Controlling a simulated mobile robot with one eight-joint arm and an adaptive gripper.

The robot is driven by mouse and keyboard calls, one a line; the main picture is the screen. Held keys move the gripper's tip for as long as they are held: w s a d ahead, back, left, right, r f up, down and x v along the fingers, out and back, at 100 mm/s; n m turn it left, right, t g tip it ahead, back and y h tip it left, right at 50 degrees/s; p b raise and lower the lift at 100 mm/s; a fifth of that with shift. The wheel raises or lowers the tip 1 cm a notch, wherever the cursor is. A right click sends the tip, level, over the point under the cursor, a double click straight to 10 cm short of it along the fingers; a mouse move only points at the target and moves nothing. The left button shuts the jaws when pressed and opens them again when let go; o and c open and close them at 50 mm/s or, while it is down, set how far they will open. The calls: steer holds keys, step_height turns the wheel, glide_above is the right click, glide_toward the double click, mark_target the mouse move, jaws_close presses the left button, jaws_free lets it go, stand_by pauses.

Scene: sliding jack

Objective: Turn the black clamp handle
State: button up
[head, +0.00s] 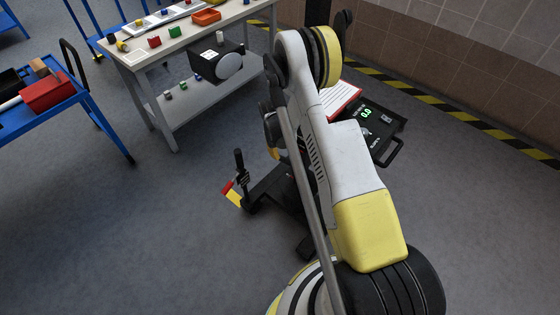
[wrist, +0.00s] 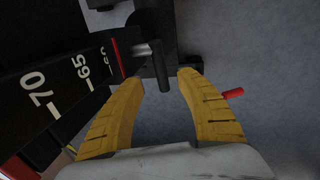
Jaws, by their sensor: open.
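In the wrist view, my gripper (wrist: 163,82) is open, with its two yellow fingers spread. The black clamp handle (wrist: 160,68), a short dark bar on a grey shaft, lies between the fingertips. A gap shows on both sides, and I cannot tell whether either finger touches it. The shaft comes out of a black rail (wrist: 75,85) with a white scale reading 70, 65 and 60 and a red line. In the head view, the black sliding jack (head: 270,188) stands on the floor, partly hidden behind my arm; the clamp handle cannot be made out there.
A red-tipped part (wrist: 233,93) sits just right of the right finger. A black upright (head: 240,165) rises at the jack's left end. A black case with a green display (head: 366,113) lies beyond my arm. A workbench (head: 150,58) and blue cart (head: 95,95) stand left.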

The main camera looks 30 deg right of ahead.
mark_target(283, 158)
steer(key=f+b, duration=0.1)
steer(key=f, duration=0.1)
steer(key=d+f+b, duration=0.1)
steer(key=f, duration=0.2)
steer(key=f+b, duration=0.1)
steer(key=f, duration=0.2)
steer(key=shift+w+d+f, duration=0.1)
steer(key=shift+w+d, duration=0.15)
steer(key=shift+w, duration=0.1)
steer(key=shift+c, duration=0.5)
jaws_close()
